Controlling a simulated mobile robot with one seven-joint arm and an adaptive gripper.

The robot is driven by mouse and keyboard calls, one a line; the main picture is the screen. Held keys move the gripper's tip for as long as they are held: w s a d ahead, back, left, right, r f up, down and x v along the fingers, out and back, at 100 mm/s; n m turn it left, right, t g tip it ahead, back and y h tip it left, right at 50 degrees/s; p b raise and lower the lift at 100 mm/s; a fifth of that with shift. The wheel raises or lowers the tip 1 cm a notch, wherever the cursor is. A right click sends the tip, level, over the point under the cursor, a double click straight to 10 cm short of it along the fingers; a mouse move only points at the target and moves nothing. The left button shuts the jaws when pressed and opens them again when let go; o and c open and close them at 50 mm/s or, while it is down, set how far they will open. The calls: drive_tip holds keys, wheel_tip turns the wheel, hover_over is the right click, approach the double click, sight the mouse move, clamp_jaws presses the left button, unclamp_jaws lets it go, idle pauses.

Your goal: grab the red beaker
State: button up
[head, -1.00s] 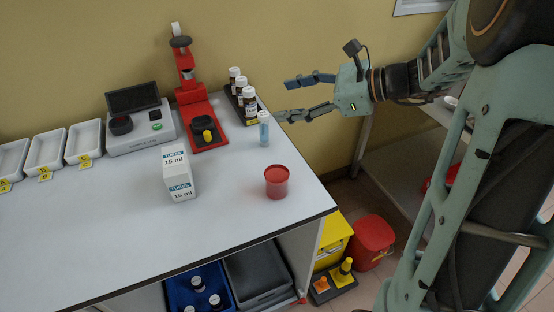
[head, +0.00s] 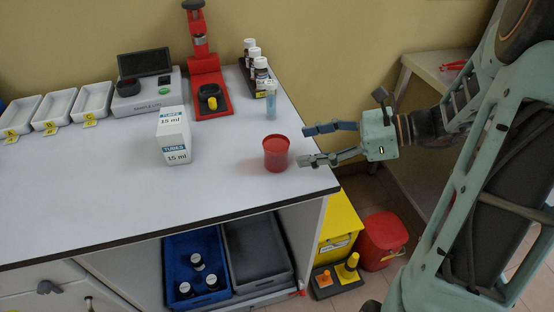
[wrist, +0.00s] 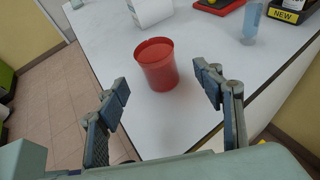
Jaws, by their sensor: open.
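The red beaker (head: 276,154) stands upright on the white bench (head: 95,195), near its right edge. In the wrist view the beaker (wrist: 158,66) lies ahead of the fingertips, roughly in line with the gap between them. My gripper (head: 319,145) is open and empty, just right of the beaker in the head view, with its fingers pointing left towards it. The wrist view shows the two fingers of my gripper (wrist: 163,98) spread apart, and I see no contact with the beaker.
A white tubes box (head: 174,137) stands left of the beaker. A clear blue-tinted tube (head: 271,101) stands behind it, near a rack of brown bottles (head: 260,72). A red stand (head: 209,88) is further back. The bench top in front of the beaker is clear.

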sight(276, 152)
drive_tip(key=x, duration=0.3)
drive_tip(key=shift+a, duration=0.15)
drive_tip(key=b+x, duration=0.1)
drive_tip(key=x, duration=0.4)
drive_tip(key=shift+s+f, duration=0.1)
drive_tip(key=shift+f, duration=0.15)
drive_tip(key=c, duration=1.2)
